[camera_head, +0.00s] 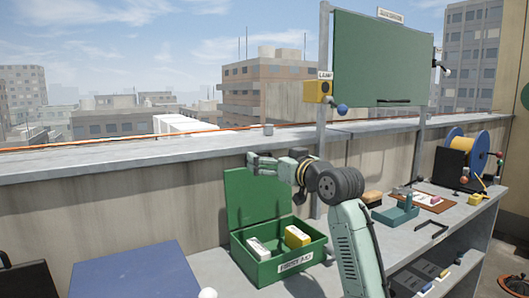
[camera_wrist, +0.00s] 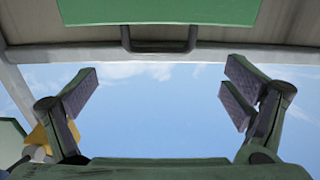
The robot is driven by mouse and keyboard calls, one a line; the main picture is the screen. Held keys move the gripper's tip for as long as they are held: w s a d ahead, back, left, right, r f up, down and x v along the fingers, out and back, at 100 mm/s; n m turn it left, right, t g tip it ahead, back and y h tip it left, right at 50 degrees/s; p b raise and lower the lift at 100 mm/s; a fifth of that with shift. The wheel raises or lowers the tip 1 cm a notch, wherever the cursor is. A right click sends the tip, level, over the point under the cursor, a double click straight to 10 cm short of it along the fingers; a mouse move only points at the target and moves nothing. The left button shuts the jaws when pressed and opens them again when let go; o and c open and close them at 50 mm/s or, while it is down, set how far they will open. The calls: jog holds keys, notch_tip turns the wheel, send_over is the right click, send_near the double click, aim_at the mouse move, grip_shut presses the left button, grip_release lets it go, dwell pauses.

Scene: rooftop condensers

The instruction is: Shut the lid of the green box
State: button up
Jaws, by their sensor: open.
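The green box (camera_head: 277,262) stands on the bench with a white label on its front. Its lid (camera_head: 258,199) stands up, open, at the back of the box. A white pack (camera_head: 258,249) and a yellow pack (camera_head: 297,236) lie inside. My gripper (camera_head: 251,162) is by the top edge of the lid, pointing left; I cannot tell whether it touches the lid.
A blue mat (camera_head: 135,272) lies left; tools and a cable reel (camera_head: 468,150) stand right. A concrete parapet runs behind.

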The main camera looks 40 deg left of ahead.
aim_at(260, 153)
jog(key=p+x, duration=0.1)
jog(key=x, duration=0.5)
jog(key=shift+w, duration=0.1)
